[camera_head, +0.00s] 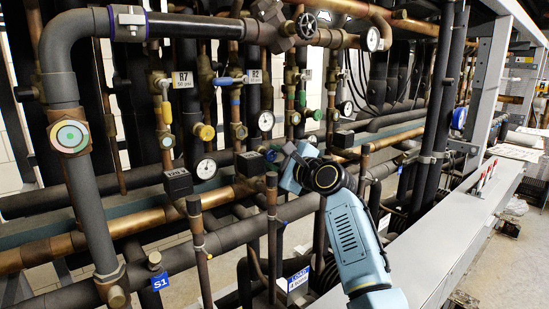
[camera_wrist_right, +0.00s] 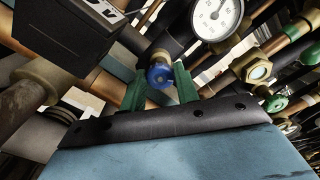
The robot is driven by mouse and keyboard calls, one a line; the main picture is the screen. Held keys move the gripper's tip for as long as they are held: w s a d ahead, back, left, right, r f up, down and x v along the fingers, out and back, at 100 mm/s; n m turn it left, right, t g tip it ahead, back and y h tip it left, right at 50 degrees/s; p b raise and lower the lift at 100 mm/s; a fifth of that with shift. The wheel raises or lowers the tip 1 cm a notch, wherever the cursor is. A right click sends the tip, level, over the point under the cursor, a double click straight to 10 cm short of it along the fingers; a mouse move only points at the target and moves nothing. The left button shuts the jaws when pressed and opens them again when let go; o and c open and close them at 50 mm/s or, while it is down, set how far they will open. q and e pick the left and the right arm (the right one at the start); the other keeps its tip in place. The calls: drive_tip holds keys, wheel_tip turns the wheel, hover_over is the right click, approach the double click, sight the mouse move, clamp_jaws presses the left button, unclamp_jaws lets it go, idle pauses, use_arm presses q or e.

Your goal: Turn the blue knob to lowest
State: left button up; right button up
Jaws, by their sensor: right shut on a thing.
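The blue knob (camera_wrist_right: 158,75) is a small round knob on a brass stem in the right wrist view. It sits between the two green fingers of my right gripper (camera_wrist_right: 160,86), which is shut on it. In the head view my right gripper (camera_head: 285,163) reaches in among the pipes from the lower right, beside a dark box. The arm and wrist hide most of the fingers and the knob there. I cannot read the knob's setting. My left gripper does not show.
A white-faced gauge (camera_wrist_right: 217,14) is close above right of the knob in the wrist view. A black box (camera_wrist_right: 68,32) stands close on the left. Dense pipes surround the gripper, with an insulated pipe (camera_head: 90,200) at far left and a grey beam (camera_head: 450,240) at right.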

idle(0.4)
drive_tip(key=o, duration=1)
drive_tip(key=shift+c, duration=0.2)
drive_tip(key=b+v, duration=0.2)
drive_tip(key=v, duration=1.1)
drive_tip(key=shift+s, duration=0.2)
drive_tip(key=shift+d, duration=0.2)
